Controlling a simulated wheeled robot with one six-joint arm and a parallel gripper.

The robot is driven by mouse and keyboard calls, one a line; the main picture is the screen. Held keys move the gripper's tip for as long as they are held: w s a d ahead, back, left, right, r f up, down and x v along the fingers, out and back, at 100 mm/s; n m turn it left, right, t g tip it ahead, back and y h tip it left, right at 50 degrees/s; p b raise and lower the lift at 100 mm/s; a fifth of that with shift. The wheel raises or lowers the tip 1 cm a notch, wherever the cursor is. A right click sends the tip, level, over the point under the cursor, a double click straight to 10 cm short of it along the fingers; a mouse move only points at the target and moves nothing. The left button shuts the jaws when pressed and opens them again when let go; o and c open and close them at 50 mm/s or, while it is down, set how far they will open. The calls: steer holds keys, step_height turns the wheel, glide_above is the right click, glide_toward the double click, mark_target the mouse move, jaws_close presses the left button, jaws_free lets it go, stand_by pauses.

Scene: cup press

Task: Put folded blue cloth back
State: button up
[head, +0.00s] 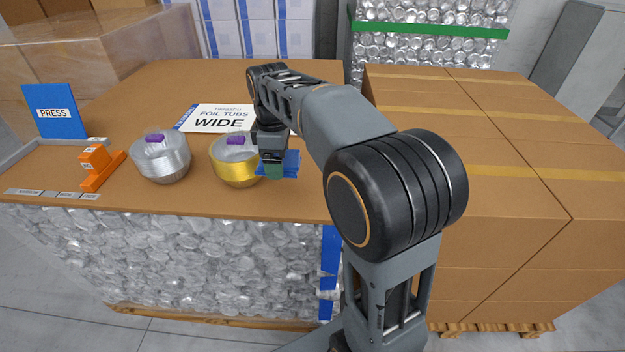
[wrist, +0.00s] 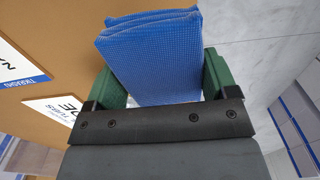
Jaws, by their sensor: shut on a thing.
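The folded blue cloth (wrist: 150,55) is in my gripper in the wrist view, between the two green fingers, with its folded layers showing at the top edge. My gripper (head: 273,172) is shut on it. In the head view the blue cloth (head: 291,162) shows as a small patch at the gripper, near the table's front edge and just right of the gold tub. Part of it is hidden behind the gripper. I cannot tell whether the cloth touches the table.
A gold tub (head: 232,172) and a silver tub (head: 162,163) with purple pieces on top stand on the brown table (head: 120,95). Stacked cartons (head: 500,150) fill the right.

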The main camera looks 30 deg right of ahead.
steer(key=d, duration=0.1)
steer(key=d+f, duration=0.1)
steer(key=d, duration=0.1)
steer(key=d+f, duration=0.1)
steer(key=shift+d, duration=0.3)
glide_above(314, 189)
steer(key=f, duration=0.5)
steer(key=shift+a, duration=0.4)
steer(key=f, duration=0.1)
steer(key=d+f, duration=0.1)
steer(key=f, duration=0.1)
steer(key=shift+a+f, duration=0.1)
steer(key=shift+f, duration=0.4)
steer(key=shift+f, duration=0.1)
steer(key=o, duration=0.8)
